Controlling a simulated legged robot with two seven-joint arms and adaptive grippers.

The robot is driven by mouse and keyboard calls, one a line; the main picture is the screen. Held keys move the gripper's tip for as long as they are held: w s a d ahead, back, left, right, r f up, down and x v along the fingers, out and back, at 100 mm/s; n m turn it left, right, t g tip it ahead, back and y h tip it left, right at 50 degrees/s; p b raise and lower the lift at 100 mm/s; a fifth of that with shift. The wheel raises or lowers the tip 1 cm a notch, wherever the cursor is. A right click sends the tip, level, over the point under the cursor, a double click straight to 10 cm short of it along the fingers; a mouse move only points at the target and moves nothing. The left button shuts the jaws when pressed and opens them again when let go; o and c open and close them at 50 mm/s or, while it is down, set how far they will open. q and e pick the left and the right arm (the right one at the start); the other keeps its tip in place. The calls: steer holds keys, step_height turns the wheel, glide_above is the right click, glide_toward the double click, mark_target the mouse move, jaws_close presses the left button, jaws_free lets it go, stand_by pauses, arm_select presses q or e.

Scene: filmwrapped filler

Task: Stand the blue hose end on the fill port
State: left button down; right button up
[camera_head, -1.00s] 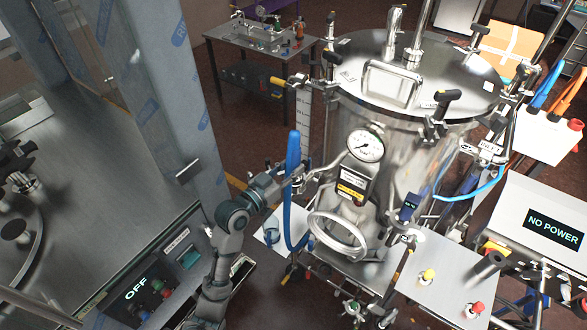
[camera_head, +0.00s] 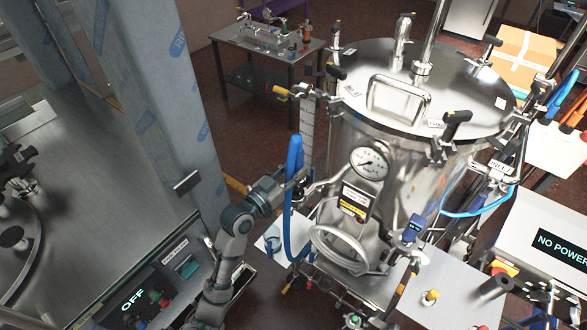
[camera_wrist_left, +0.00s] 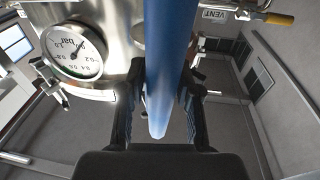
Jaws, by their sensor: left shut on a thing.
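My left gripper (camera_head: 290,186) is shut on the blue hose (camera_head: 295,155) in front of the steel tank (camera_head: 405,160). The hose end stands upright above the fingers, and the rest hangs below in a loop. In the left wrist view the blue hose (camera_wrist_left: 170,50) runs between the two dark fingers (camera_wrist_left: 158,100). I cannot tell for sure which fitting is the fill port. My right gripper is not in view.
A pressure gauge (camera_head: 369,162) and a coiled pale hose (camera_head: 340,250) sit on the tank's front, close right of my gripper. A film-wrapped column (camera_head: 160,100) stands to the left. A steel side table (camera_head: 265,42) is behind.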

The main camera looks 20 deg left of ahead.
arm_select(q)
steer(key=shift+f+b, duration=0.6)
steer(key=shift+f, duration=0.35)
steer(key=shift+s+a+f+b, duration=0.15)
steer(key=shift+a+f+b, duration=0.05)
steer(key=shift+f+b, duration=0.55)
steer(key=shift+a+f+b, duration=0.2)
steer(key=shift+f+b, duration=0.25)
steer(key=shift+f, duration=0.4)
steer(key=shift+d, duration=0.15)
steer(key=shift+d, duration=0.15)
steer(key=shift+a, duration=0.3)
steer(key=shift+d+p, duration=0.3)
steer(key=shift+p, duration=0.1)
steer(key=shift+a, duration=0.1)
steer(key=shift+f+b, duration=0.6)
steer(key=shift+f, duration=0.45)
